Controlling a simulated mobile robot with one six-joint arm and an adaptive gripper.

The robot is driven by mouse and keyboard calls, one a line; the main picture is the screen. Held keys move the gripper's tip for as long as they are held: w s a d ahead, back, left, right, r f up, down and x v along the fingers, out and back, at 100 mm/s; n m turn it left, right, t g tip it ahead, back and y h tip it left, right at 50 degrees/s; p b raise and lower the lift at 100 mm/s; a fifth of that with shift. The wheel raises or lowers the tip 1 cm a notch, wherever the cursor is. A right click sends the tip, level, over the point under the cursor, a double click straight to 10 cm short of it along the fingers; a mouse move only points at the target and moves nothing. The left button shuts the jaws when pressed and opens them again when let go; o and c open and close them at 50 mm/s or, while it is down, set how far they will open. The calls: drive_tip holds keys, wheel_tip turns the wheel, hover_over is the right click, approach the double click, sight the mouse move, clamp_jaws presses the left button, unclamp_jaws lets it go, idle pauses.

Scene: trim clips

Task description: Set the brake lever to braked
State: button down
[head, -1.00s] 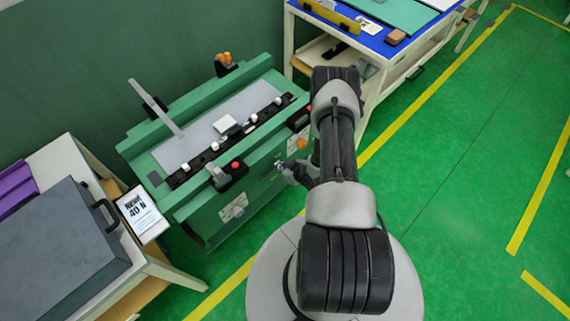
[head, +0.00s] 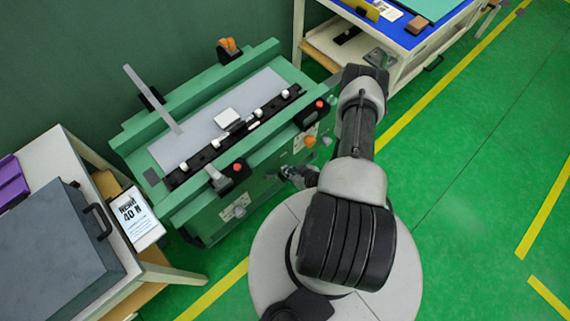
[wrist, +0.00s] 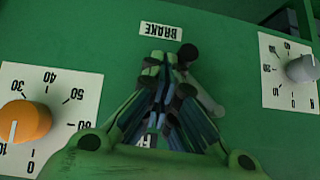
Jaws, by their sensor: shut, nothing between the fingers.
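The brake lever (wrist: 206,95) shows in the wrist view as a pale shaft with a black round knob (wrist: 188,52), just right of my fingers. An upside-down BRAKE label (wrist: 161,30) is on the green panel just beyond the fingertips. My gripper (wrist: 163,62) is shut and empty, its fingertips close to the left of the knob; I cannot tell whether they touch it. A second white label behind the fingers is mostly hidden. In the head view my gripper (head: 286,172) is at the front of the green machine (head: 205,212); the lever cannot be made out there.
An orange dial (wrist: 25,122) is left of the fingers and a grey dial (wrist: 302,68) right. Red buttons (head: 237,167) sit on the machine's front edge. Green floor is clear at right.

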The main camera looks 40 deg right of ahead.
drive_tip(key=shift+s+a+f, duration=0.1)
drive_tip(key=shift+a+f, duration=0.05)
drive_tip(key=shift+f, duration=0.35)
drive_tip(key=shift+r, duration=0.1)
drive_tip(key=shift+r+p, duration=0.5)
drive_tip(key=shift+r, duration=0.2)
